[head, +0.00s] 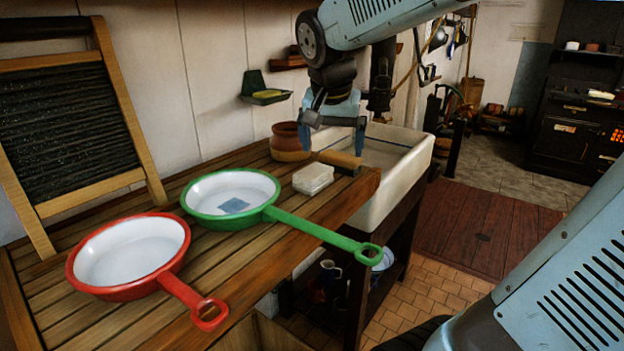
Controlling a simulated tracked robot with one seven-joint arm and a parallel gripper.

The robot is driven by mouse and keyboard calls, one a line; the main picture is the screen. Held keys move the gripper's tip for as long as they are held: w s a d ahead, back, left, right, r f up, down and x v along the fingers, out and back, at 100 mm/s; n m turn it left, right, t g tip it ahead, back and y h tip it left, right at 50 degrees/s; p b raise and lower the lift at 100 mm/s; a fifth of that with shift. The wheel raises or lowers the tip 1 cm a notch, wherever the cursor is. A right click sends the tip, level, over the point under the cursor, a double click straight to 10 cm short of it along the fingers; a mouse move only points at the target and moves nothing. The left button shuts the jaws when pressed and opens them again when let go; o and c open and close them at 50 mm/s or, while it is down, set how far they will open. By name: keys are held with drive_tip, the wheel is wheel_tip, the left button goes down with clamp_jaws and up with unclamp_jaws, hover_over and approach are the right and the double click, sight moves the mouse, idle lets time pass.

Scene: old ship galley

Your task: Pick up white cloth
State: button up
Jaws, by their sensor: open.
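A small white folded block (313,178), which looks like the white cloth, lies on the wooden slatted counter (235,280) near its right end. My gripper (333,143) points down over that end of the counter, with its two fingers apart and nothing visible between them. In the picture it is above and slightly right of the white block. I cannot tell its exact height or whether it touches anything. A brush with a tan handle (341,159) lies just behind and right of the block, below the fingers.
A green-rimmed pan (203,224) holding a small blue-grey square stands left of the block. Its handle (325,235) passes in front. A red-rimmed pan (165,284) is nearer. A brown pot (291,141) stands behind; a white sink (405,180) adjoins on the right.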

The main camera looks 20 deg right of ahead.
sight(312, 171)
drive_tip(key=w+a+f+m+g+h, duration=0.1)
drive_tip(key=w+a+m, duration=0.1)
drive_tip(key=w, duration=0.4)
drive_tip(key=w+a+f+m+h, duration=0.1)
drive_tip(key=w+a+m, duration=0.15)
drive_tip(key=w, duration=0.35)
drive_tip(key=shift+m, duration=0.25)
drive_tip(key=x, duration=0.9)
drive_tip(key=d+x, duration=0.1)
drive_tip(key=x, duration=0.3)
drive_tip(key=shift+w+f, duration=0.1)
drive_tip(key=shift+w, duration=0.15)
drive_tip(key=shift+f, duration=0.25)
drive_tip(key=shift+c, duration=0.5)
drive_tip(key=c, duration=1.1)
drive_tip(key=shift+r, duration=0.1)
